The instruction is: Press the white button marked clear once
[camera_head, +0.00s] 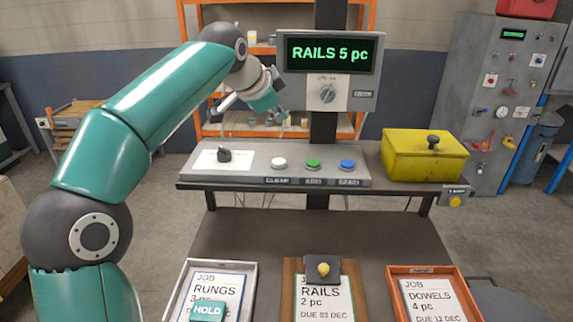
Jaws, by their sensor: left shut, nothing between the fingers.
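The white button (279,163) sits on the grey control panel (345,177), above a label that seems to read CLEAR. A green button (313,164) and a blue button (347,165) stand to its right, over labels that look like ADD and SEND. My left gripper (284,117) is shut and empty. In the picture it is just above the white button, with a gap between them. My right gripper is not in view.
A black knob (224,155) stands left of the white button. A yellow box (424,156) sits at the right. Job cards (324,297) lie in front.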

